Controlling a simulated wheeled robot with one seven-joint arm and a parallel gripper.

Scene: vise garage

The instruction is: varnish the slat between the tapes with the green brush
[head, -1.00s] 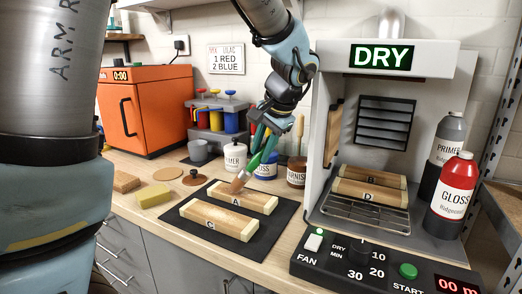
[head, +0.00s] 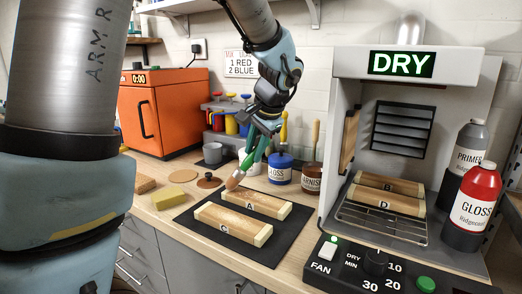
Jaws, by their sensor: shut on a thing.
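My gripper (head: 258,138) is shut on the green brush (head: 248,160), which slants down to the left. Its brown bristles (head: 234,181) are at the left end of slat A (head: 252,203), by the pale tape there; I cannot tell whether they touch. Slat A and slat C (head: 232,222) are wooden, with pale tape at both ends, and lie on a dark mat (head: 283,237). Slats B (head: 388,184) and D (head: 382,200) lie on a wire rack. The varnish jar (head: 312,179) stands behind the mat, with a brush handle sticking up from it.
A blue gloss jar (head: 280,174) stands beside the varnish. A yellow sponge (head: 175,198) and a brown lid (head: 209,181) lie left of the mat. The drying booth (head: 338,150) and its control panel (head: 385,270) bound the right side.

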